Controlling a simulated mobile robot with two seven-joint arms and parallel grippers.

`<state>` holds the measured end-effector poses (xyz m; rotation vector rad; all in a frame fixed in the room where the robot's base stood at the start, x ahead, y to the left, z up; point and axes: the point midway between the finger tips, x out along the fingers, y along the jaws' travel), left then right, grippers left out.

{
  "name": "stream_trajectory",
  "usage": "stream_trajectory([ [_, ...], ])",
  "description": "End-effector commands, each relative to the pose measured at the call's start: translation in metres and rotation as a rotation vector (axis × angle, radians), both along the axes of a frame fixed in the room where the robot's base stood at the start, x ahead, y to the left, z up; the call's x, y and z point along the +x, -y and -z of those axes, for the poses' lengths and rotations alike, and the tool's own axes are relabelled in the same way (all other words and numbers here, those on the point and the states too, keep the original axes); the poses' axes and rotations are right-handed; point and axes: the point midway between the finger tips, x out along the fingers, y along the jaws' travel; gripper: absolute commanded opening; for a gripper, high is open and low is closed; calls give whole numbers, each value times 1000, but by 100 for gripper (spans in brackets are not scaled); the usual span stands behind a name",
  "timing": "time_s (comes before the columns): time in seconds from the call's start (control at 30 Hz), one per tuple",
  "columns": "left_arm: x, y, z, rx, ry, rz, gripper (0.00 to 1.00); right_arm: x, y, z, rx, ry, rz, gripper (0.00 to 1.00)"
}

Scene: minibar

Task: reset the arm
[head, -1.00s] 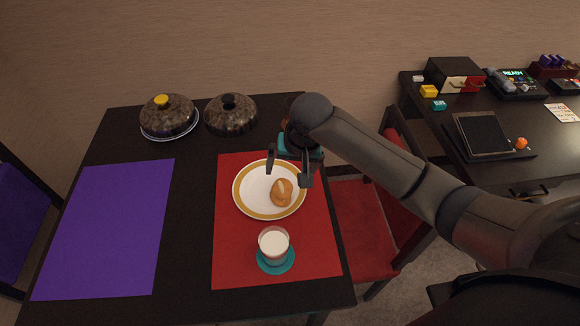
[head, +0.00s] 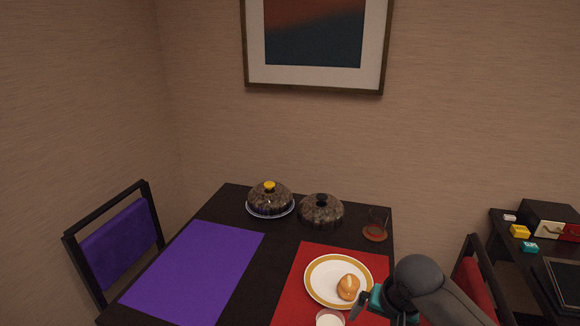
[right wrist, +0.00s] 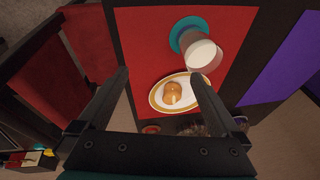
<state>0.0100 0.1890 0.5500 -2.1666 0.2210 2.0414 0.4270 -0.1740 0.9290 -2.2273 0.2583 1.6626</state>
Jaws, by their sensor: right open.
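My right arm comes in from the lower right of the head view. Its gripper (head: 382,307) is at the bottom, by the right edge of the plate (head: 312,291). In the right wrist view the gripper (right wrist: 163,95) has its two fingers wide apart with nothing held between them. A bread roll (head: 348,287) lies on the white plate with a yellow rim, and it also shows in the wrist view (right wrist: 172,92). The glass of milk (head: 330,319) is cut off by the lower edge of the head view; the wrist view shows it whole (right wrist: 201,55). My left gripper is not in view.
The dark table (head: 255,250) holds a red mat (head: 293,270), a purple mat (head: 195,268), two domed lids (head: 270,198) (head: 321,210) and a small glass on a reddish coaster (head: 375,233). A red chair (head: 475,283) stands right of it. A side desk with small items (head: 520,231) is further right.

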Motion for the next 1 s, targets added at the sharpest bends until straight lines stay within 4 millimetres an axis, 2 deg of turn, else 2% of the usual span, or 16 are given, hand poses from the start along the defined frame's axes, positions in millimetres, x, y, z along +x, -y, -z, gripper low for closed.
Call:
stream_trajectory([
  [0.03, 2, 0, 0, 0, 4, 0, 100, -13, -11, 8, 8, -6, -42, 100],
  [0.17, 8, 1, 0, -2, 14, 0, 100, -33, -26, 16, 5, 7, -130, 100],
  [0.33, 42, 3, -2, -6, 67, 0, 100, -68, -44, 26, 2, 28, -249, 100],
  [0.47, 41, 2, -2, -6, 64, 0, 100, -102, -53, 30, -12, 53, -340, 100],
  [0.7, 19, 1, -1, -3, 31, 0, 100, -160, -45, 28, -82, 74, -448, 100],
  [1.0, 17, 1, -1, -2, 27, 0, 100, -209, -21, 21, -176, 48, -505, 100],
])
